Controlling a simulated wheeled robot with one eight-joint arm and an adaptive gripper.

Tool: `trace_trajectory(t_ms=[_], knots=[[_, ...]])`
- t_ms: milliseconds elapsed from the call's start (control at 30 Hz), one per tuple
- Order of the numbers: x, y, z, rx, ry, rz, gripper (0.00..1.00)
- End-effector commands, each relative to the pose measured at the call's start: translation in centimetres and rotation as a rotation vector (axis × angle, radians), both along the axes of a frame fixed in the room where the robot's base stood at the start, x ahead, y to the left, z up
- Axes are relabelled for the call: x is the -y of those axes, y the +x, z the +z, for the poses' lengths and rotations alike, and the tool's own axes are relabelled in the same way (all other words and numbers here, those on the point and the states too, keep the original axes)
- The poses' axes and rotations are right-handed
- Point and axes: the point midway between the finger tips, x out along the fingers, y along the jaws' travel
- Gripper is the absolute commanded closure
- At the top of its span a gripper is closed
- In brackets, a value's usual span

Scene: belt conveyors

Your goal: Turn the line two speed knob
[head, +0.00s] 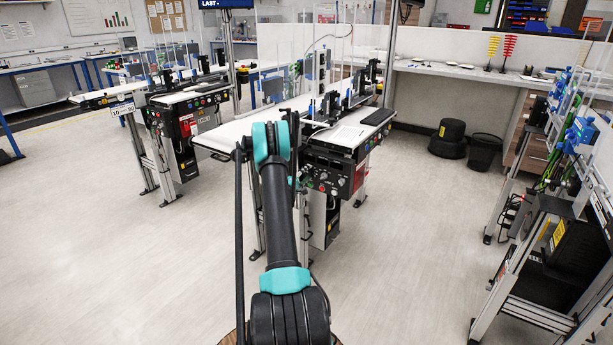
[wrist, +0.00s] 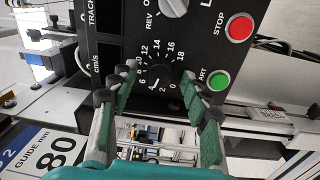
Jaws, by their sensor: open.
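The speed knob (wrist: 160,74) is a dark round knob in the wrist view, ringed by a white scale from 0 to 18 marked cm/s. Its pointer is too small to read surely. My gripper (wrist: 158,82) is open, with its two green-padded fingers on either side of the knob. I cannot tell whether they touch it. The black control panel (wrist: 225,60) faces the wrist camera and looks turned in the picture; its heading is cut off. In the head view the panel (head: 326,178) sits at the near end of the middle conveyor, partly behind my arm, which hides the gripper.
A grey REV selector knob (wrist: 174,6), a red STOP button (wrist: 240,27) and a green START button (wrist: 219,80) are close by on the panel. START is very near the right finger. Another conveyor (head: 180,110) stands left. Floor (head: 420,270) is clear to the right.

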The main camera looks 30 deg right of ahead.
Motion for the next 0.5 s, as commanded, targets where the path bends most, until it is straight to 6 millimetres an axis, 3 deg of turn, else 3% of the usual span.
trace_trajectory(t_ms=[167,500], knots=[[-0.5,-0.1,0.0,0.000,0.000,0.001,0.53],[-5.2,-2.1,-0.3,0.000,0.000,0.002,0.53]])
